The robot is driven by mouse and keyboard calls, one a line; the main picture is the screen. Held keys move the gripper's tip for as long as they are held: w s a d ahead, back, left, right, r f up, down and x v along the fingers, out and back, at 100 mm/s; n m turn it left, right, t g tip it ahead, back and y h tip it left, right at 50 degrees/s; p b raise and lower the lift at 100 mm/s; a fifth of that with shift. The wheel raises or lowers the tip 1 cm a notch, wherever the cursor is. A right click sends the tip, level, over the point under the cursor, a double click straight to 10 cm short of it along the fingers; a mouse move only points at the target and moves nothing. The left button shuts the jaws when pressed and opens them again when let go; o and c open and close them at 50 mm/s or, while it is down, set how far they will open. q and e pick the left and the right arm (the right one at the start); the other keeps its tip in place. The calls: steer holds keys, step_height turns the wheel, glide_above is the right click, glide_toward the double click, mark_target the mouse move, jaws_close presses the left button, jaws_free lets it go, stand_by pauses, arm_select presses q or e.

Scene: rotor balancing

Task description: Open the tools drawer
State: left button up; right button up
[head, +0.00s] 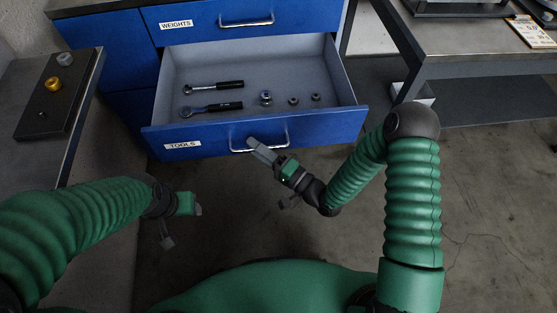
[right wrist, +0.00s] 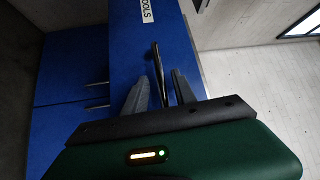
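The blue tools drawer (head: 215,139), labelled TOOLS, is pulled well out of the cabinet and its inside shows. Its front also shows in the right wrist view (right wrist: 140,55). The drawer's metal handle (head: 272,144) is at the middle of its front. My right gripper (head: 257,146) is at this handle. In the right wrist view the handle (right wrist: 157,70) stands between my two fingers (right wrist: 160,88), which are apart with gaps beside it. My left gripper (head: 197,209) is low at the left, away from the drawer; its fingers are too unclear to judge.
In the drawer lie two ratchet wrenches (head: 213,87) and several small metal sockets (head: 293,101). The weights drawer (head: 200,22) above is shut. A side table with a dark board (head: 55,95) stands left, a grey workbench (head: 480,66) right. Floor at the lower right is clear.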

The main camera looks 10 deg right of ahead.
steer(key=p+v, duration=0.3)
steer(key=v, duration=1.4)
steer(key=shift+f, duration=0.2)
steer(key=shift+a, duration=0.1)
